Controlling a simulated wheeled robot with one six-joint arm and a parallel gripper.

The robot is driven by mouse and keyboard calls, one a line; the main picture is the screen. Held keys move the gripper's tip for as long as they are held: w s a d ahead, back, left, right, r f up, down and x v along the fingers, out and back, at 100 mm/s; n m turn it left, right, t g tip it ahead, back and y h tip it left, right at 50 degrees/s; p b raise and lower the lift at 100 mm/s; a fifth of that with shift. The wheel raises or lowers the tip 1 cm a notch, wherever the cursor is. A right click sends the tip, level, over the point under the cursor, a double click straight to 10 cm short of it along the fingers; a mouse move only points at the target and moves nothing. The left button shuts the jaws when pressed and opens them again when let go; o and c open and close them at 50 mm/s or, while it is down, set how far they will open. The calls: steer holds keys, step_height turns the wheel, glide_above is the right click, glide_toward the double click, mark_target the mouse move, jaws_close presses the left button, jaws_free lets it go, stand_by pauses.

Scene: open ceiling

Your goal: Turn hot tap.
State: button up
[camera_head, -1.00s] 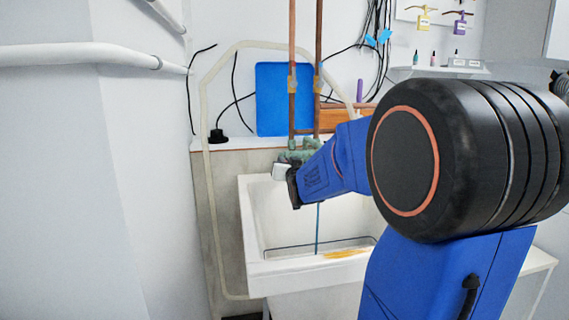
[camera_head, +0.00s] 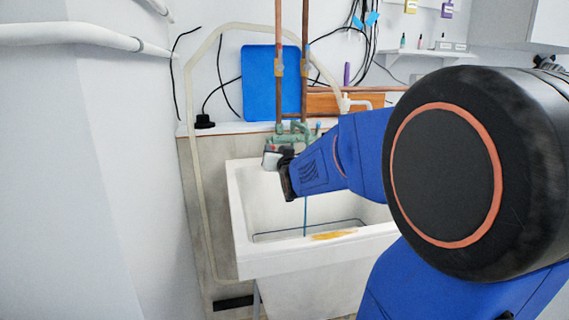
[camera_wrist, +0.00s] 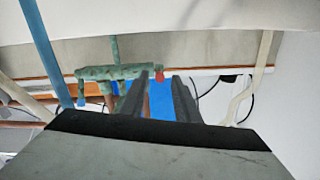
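The tap is a corroded green fitting (camera_head: 292,136) on two copper pipes above the white sink (camera_head: 240,245). It also shows in the wrist view (camera_wrist: 112,72), with a red knob (camera_wrist: 159,76) at its end, probably the hot handle. My gripper (camera_wrist: 164,77) is open and empty. In the wrist view the red knob appears between its two fingertips, nearer the left one. I cannot tell how far beyond the tips it is. In the head view my gripper (camera_head: 276,158) is over the sink, just below the tap, and its fingers are largely hidden.
A blue board (camera_head: 258,85) leans behind the copper pipes (camera_head: 279,40). A pale hose (camera_head: 192,130) loops to the sink's left. A blue hose (camera_head: 305,215) hangs into the basin. A white pipe (camera_head: 80,38) and wall stand close on the left.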

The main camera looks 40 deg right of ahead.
steer(key=v, duration=1.2)
steer(key=shift+s, duration=0.15)
steer(key=shift+a, duration=0.2)
